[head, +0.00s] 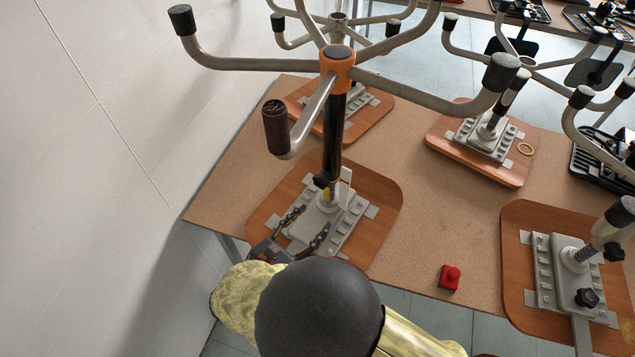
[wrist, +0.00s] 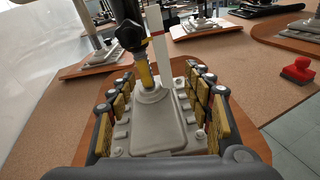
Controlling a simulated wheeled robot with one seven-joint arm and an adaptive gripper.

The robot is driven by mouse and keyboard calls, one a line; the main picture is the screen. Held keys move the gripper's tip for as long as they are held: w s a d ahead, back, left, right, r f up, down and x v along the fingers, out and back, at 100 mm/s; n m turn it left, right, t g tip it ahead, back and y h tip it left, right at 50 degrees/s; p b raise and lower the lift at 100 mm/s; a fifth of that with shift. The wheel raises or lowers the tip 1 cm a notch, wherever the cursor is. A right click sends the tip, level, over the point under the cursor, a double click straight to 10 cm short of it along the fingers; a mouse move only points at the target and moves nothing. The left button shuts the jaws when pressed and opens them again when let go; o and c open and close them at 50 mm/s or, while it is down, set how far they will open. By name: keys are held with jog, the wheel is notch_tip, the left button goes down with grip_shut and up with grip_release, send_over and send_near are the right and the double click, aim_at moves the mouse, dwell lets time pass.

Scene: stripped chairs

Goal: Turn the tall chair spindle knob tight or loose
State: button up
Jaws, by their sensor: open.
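An upturned chair mechanism on a wooden seat board (head: 378,195) stands at the near left of the table. Its tall black spindle (head: 333,135) rises to an orange hub (head: 337,60) with bent legs. A black knob (head: 321,180) sits low on the spindle's left side; it is also at the upper middle of the wrist view (wrist: 130,36). My gripper (head: 313,222) is open and low over the grey mount plate (head: 341,232). In the wrist view its fingers (wrist: 160,76) spread either side of the plate, short of the knob, with nothing between them but the mount behind.
A bent leg with a brown cap (head: 276,127) hangs left of the spindle. A red stamp-like object (head: 450,278) lies on the table's front right. Other stripped chairs (head: 487,135) stand behind and right. A white wall (head: 110,150) rises at left.

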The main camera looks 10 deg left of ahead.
jog(key=n+t, duration=0.1)
jog(key=t, duration=0.1)
send_near(319, 183)
jog(key=w, duration=0.1)
jog(key=shift+y, duration=0.4)
jog(key=x, duration=0.2)
jog(key=b+x, duration=0.1)
jog(key=x, duration=0.5)
jog(key=shift+d+b, duration=0.35)
jog(key=shift+d, duration=0.05)
jog(key=c, duration=0.4)
jog(key=c, duration=0.7)
jog(key=shift+c, duration=0.3)
